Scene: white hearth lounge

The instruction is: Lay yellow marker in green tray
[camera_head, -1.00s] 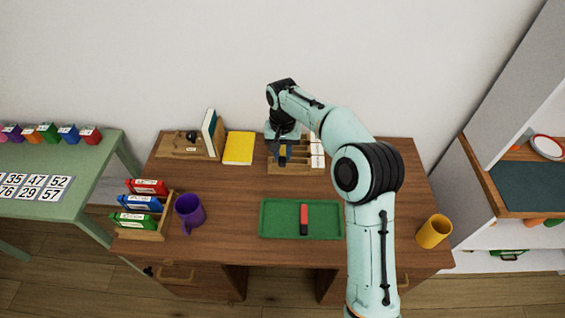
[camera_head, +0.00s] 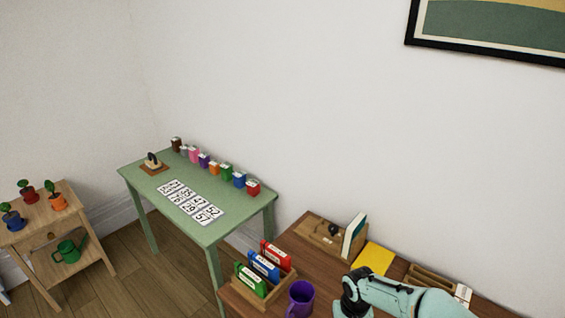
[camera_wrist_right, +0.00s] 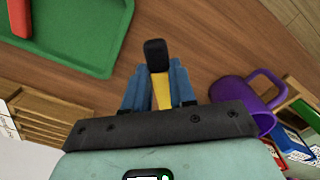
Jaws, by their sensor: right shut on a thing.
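In the right wrist view the yellow marker (camera_wrist_right: 161,90), with a black cap, is held between the blue fingers of my right gripper (camera_wrist_right: 160,86). The gripper is shut on it, above the wooden desk. The green tray (camera_wrist_right: 108,62) lies at the upper left of that view, apart from the marker. A red thing (camera_wrist_right: 18,18) lies in the tray. In the head view only part of my right arm shows at the bottom right; its fingers and the tray are not visible there. My left gripper is in neither view.
A purple mug (camera_wrist_right: 228,90) stands right of the gripper in the wrist view, near the rack of coloured boxes (camera_head: 262,268). A wooden organiser (camera_wrist_right: 50,122) is at the left. Bare desk lies between the tray and mug. A green table (camera_head: 165,212) stands left.

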